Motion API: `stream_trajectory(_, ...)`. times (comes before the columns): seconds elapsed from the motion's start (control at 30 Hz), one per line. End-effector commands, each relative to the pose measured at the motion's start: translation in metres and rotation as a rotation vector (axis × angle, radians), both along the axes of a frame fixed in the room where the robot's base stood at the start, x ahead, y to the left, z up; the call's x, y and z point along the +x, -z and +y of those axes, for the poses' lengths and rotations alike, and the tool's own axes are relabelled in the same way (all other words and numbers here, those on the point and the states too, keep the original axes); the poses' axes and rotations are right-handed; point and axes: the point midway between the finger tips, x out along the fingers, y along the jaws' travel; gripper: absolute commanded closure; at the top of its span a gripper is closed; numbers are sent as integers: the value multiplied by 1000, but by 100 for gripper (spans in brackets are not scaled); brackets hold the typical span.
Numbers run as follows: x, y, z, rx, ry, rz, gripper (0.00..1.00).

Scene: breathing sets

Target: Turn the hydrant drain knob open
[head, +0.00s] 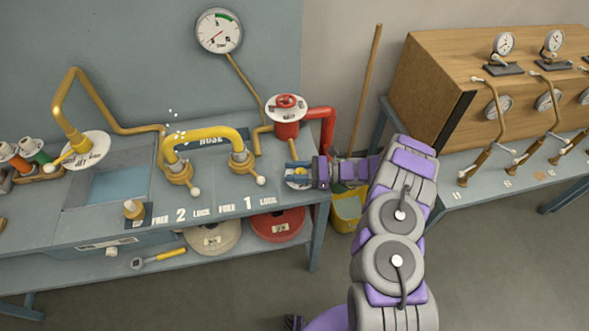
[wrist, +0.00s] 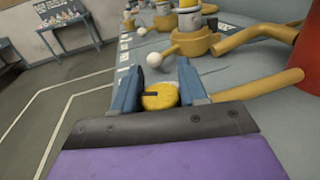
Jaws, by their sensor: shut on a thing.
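The hydrant drain knob (wrist: 160,101) is a round yellow knob with a dark mark on its top. In the wrist view it sits between the two blue fingers of my gripper (wrist: 160,84), which are shut on it. In the head view my gripper (head: 298,171) reaches in from the right at the bench's right end, above a pale round plate (head: 297,184). The knob is mostly hidden there by the fingers. The red hydrant (head: 287,127) with a red handwheel stands just behind my gripper, and a red pipe (head: 327,122) bends down from it.
A yellow hose coupling (head: 207,134) with white-balled levers stands on the bench (head: 110,222) left of my gripper. In the wrist view a brass-coloured bar (wrist: 262,84) lies close to the right finger. A yellow bucket (head: 346,212) and a wooden cabinet (head: 440,85) are at the right.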

Motion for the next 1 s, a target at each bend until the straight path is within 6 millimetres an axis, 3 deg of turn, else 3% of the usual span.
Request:
stream_trajectory(0.4, -3, 0, -1, -1, -259, -5, 88)
stream_trajectory(1.0, -4, -2, -2, 3, -344, -6, 88)
